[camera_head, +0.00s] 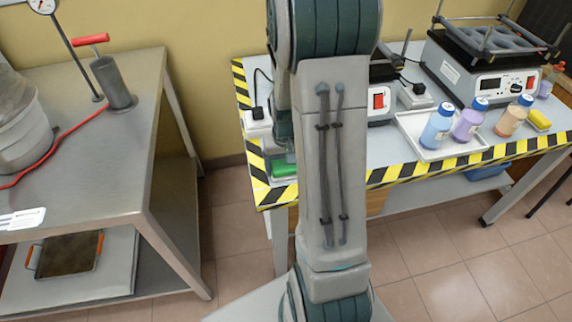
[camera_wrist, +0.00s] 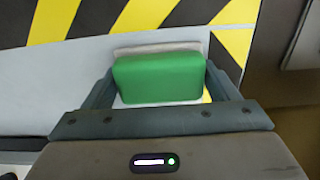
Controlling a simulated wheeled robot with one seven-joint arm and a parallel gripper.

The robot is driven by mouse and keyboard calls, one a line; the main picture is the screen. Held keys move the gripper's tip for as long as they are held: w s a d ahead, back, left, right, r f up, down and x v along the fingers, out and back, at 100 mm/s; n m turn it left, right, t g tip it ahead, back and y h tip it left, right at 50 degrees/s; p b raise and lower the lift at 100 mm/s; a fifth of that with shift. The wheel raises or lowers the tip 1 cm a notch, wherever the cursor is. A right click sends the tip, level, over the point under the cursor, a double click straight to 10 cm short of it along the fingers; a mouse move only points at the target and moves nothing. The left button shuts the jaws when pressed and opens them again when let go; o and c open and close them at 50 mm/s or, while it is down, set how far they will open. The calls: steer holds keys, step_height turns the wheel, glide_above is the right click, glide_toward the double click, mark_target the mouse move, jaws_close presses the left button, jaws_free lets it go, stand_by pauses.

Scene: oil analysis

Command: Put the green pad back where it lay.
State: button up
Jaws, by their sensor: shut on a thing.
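The green pad (camera_wrist: 158,78) is between the two fingers of my gripper (camera_wrist: 158,85) in the wrist view, and the gripper is shut on it. In the head view the green pad (camera_head: 284,169) shows at the left end of the table with the yellow-black striped border (camera_head: 470,163). My arm hides most of the gripper there. A pale grey strip (camera_wrist: 155,48) shows along the pad's far edge, with white below its near edge. I cannot tell whether the pad touches the tabletop.
A white tray (camera_head: 432,150) with blue-capped bottles, a yellow sponge (camera_head: 539,120) and a shaker (camera_head: 482,72) stand to the right on the striped table. A white box (camera_head: 258,124) with a plug is close by the gripper. A steel table (camera_head: 95,150) stands at the left.

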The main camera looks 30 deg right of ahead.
steer(key=shift+f, duration=0.15)
steer(key=o, duration=0.9)
step_height(320, 180, up, 12)
steer(key=p, duration=0.2)
steer(key=s+a+r+n, duration=0.1)
steer(key=s+a+r, duration=0.1)
steer(key=s+a, duration=0.2)
steer(key=s+a+r+n+t, duration=0.1)
steer(key=s+a+r, duration=0.1)
steer(key=s+a, duration=0.2)
steer(key=s+a+r+n+t, duration=0.1)
steer(key=s+a+r, duration=0.2)
steer(key=s+a, duration=0.1)
steer(key=shift+s+a, duration=0.2)
steer(key=shift+a, duration=0.05)
